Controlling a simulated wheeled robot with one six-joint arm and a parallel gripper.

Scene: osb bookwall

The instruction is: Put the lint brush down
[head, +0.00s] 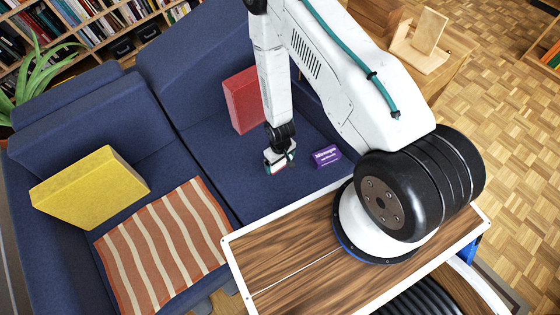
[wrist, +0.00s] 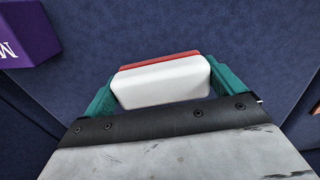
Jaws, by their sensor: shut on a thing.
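The lint brush shows in the wrist view as a white block with a red edge (wrist: 165,83), between the two teal fingers of my gripper (wrist: 163,88). My gripper (head: 279,160) is shut on it. In the head view the brush is small and mostly hidden by my gripper. My gripper is over the right seat of the blue sofa (head: 240,178). Whether the brush touches the seat cannot be told.
A purple box (head: 326,156) lies on the seat close to the right of my gripper; it also shows in the wrist view (wrist: 25,35). A red cushion (head: 243,100) stands behind. A yellow cushion (head: 90,187) and striped blanket (head: 163,245) are left. Bare seat lies around my gripper.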

